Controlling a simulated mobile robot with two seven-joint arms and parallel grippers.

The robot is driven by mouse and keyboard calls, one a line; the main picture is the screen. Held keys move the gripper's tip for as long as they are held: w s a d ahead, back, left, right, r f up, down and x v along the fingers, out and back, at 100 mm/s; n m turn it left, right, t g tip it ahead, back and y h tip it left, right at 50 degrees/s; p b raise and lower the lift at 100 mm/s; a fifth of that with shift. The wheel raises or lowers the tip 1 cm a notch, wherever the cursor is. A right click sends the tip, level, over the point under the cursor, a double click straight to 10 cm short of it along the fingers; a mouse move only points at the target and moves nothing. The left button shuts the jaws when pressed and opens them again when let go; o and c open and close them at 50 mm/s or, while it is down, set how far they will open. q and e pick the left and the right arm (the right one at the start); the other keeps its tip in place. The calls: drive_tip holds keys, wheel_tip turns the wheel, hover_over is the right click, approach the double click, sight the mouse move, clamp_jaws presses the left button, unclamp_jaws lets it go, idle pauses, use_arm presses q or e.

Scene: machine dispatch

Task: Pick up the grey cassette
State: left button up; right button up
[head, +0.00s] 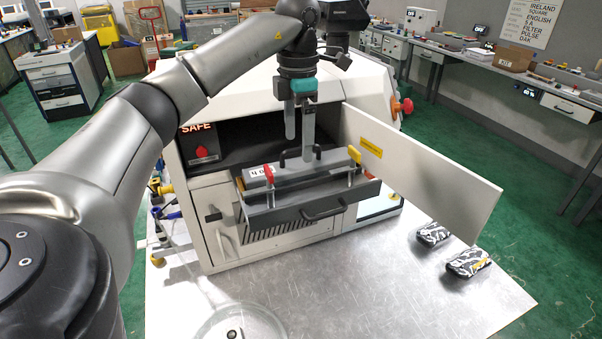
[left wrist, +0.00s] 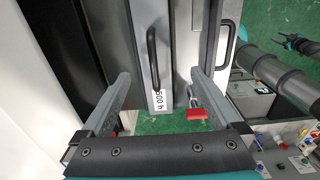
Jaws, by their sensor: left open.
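The grey cassette (head: 315,164) is a long bar with a black handle and a white label, lying on the pulled-out drawer (head: 288,212) of the white machine. A red clamp (head: 268,172) stands at its left end and a yellow clamp (head: 354,153) at its right end. My left gripper (head: 299,145) is open over the cassette, and one finger hides part of it. In the left wrist view, the fingers of my left gripper (left wrist: 160,74) stand apart on either side of the handle (left wrist: 152,50). No grip on the cassette shows. My right gripper is not seen.
The machine's white door (head: 425,170) is swung open to the right of the drawer. Two patterned packs (head: 468,262) lie on the metal table (head: 390,285). A clear round dish (head: 240,325) stands at the front. The table's right front is free.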

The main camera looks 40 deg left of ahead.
sight(301, 162)
use_arm(q)
drive_tip(key=shift+w+a+f+p, duration=0.1)
drive_tip(key=shift+w+f+p, duration=0.15)
drive_tip(key=shift+f, duration=1.2)
drive_tip(key=shift+w+a+f+p, duration=0.15)
drive_tip(key=shift+w+f, duration=0.1)
drive_tip(key=shift+f, duration=1.15)
drive_tip(key=shift+d, duration=0.1)
clamp_jaws()
